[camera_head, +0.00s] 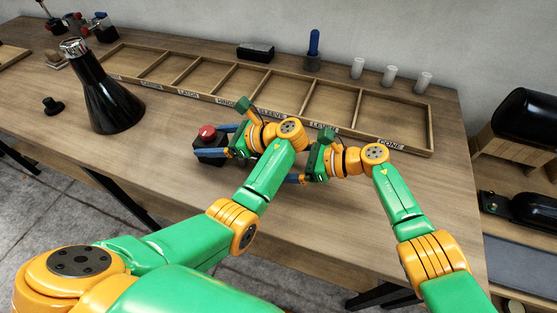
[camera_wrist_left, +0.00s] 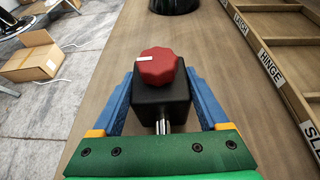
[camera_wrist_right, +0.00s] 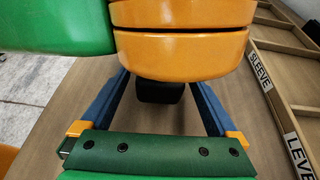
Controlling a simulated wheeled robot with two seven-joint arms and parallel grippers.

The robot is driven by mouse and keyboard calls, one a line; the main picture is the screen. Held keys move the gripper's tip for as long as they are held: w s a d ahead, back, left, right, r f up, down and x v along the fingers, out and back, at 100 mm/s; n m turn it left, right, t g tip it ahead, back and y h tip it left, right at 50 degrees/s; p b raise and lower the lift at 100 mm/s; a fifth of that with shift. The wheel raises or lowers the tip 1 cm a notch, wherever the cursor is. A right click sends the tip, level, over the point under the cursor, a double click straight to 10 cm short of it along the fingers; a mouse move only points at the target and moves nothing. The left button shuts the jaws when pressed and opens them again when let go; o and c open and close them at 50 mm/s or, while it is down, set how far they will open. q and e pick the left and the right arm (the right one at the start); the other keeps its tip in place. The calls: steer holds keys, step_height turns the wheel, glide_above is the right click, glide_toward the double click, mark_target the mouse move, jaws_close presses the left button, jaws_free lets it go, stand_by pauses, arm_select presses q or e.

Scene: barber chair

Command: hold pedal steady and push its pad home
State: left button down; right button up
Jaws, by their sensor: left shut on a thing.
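A black block with a red lobed top, likely the pedal (camera_head: 209,147), sits at the bench's front part. In the left wrist view its red top (camera_wrist_left: 158,66) bears a small white mark, and a metal rod (camera_wrist_left: 162,126) sticks out of the block (camera_wrist_left: 160,100) towards my palm. My left gripper (camera_head: 206,141) is shut on the block, one blue finger along each side.
A divided wooden tray (camera_head: 432,125) with labelled compartments, apparently empty, lies behind my arms. White cylinders (camera_head: 390,75) and a blue-handled tool (camera_head: 313,48) stand at the back.

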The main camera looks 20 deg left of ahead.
steer(key=shift+d, duration=0.1)
steer(key=v, duration=1.2)
arm_select(q)
jaws_free()
